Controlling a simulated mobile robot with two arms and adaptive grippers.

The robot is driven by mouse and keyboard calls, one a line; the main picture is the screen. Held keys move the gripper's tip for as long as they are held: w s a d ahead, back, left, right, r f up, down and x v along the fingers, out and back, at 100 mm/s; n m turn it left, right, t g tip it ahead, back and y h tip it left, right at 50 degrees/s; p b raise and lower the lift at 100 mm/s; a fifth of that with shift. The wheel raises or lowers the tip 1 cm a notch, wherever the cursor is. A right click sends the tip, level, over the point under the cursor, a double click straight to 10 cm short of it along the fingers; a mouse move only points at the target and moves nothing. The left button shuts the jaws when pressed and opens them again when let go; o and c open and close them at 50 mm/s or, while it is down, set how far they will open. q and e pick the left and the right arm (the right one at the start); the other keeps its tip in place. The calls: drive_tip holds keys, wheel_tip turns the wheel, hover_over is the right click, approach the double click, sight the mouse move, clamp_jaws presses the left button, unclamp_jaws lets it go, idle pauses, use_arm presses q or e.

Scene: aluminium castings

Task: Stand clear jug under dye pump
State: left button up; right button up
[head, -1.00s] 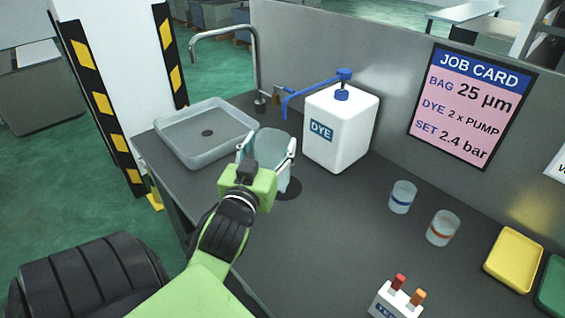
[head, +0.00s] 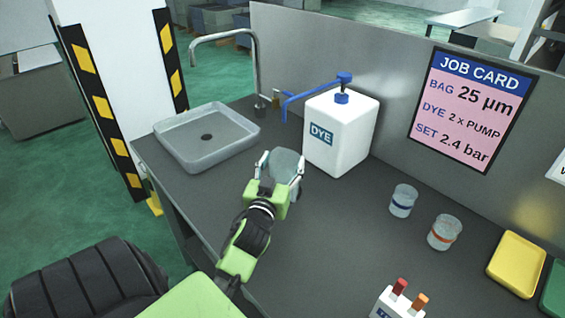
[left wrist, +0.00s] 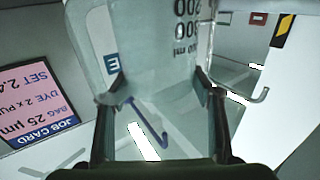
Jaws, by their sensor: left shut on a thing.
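The clear jug (head: 284,160) is in my left gripper (head: 281,169), with one finger on each side of it. It looks upright, over the bench in front of the dye container's left side. The jug's wall with printed marks (left wrist: 165,45) fills the middle of the left wrist view. The white dye container (head: 345,140) stands at the back of the bench. Its blue pump spout (head: 310,90) reaches left, and its tip is behind the jug in the head view. I cannot tell whether the jug touches the bench. My right gripper is out of view.
A grey basin (head: 205,160) with a tap (head: 254,60) is at the left. A yellow tray (head: 517,263) and a white block with red and orange tops (head: 398,303) are nearer.

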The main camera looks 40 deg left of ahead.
use_arm(q)
drive_tip(key=o, duration=1)
drive_tip(key=shift+f, duration=0.15)
drive_tip(key=o, duration=0.5)
drive_tip(key=shift+c, duration=0.2)
drive_tip(key=b+v, duration=0.2)
drive_tip(key=v, duration=1)
